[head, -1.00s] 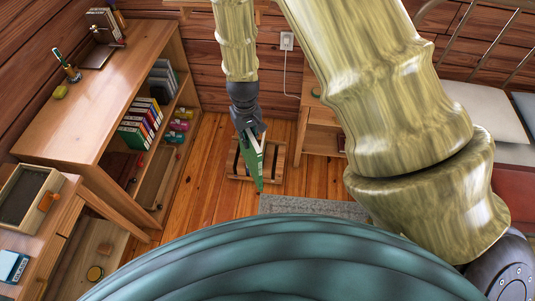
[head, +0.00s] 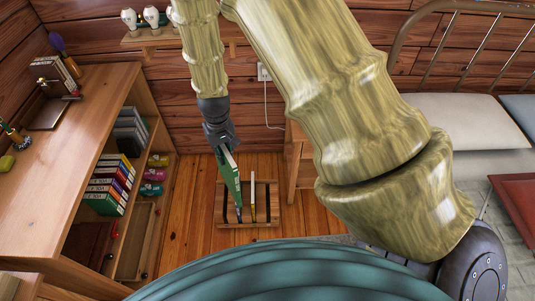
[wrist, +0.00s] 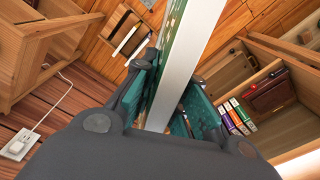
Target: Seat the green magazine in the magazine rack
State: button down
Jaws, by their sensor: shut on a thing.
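My gripper (head: 222,148) is shut on the green magazine (head: 231,175), which hangs below it, slightly tilted, over the left side of the magazine rack. The low wooden rack (head: 270,204) stands on the floor, with a pale, thin upright item (head: 253,196) in it, right of the magazine. In the wrist view the magazine (wrist: 186,60) shows its pale edge between my teal fingers (wrist: 178,100). The rack (wrist: 110,22) appears there at upper left with pale-edged items in it. I cannot tell whether the magazine's lower end is inside a slot.
A wooden shelf unit (head: 80,120) with books (head: 110,185) stands left of the rack. A wooden cabinet (head: 300,165) and a wall outlet (head: 264,72) are on the right and behind. Bare floor (head: 185,215) lies around the rack. A bed is at far right.

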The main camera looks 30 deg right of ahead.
jog(key=w+d+f+m+b, duration=0.25)
jog(key=d+f+b, duration=0.45)
jog(key=f+b, duration=0.7)
jog(key=w+d+f+m+b, duration=0.1)
jog(key=w+d+f+b, duration=0.2)
jog(key=d+f+b, duration=0.8)
jog(key=w+d+f+m+b, duration=0.2)
jog(key=w+d+f+b, duration=0.15)
jog(key=f+b, duration=1.4)
notch_tip(320, 180, down, 15)
jog(key=b, duration=1)
jog(key=shift+s+d, duration=0.25)
jog(key=shift+d, duration=0.2)
jog(key=c, duration=1.5)
grip_release()
jog(key=shift+f, duration=0.1)
jog(key=shift+o, duration=0.2)
jog(key=shift+b, duration=0.3)
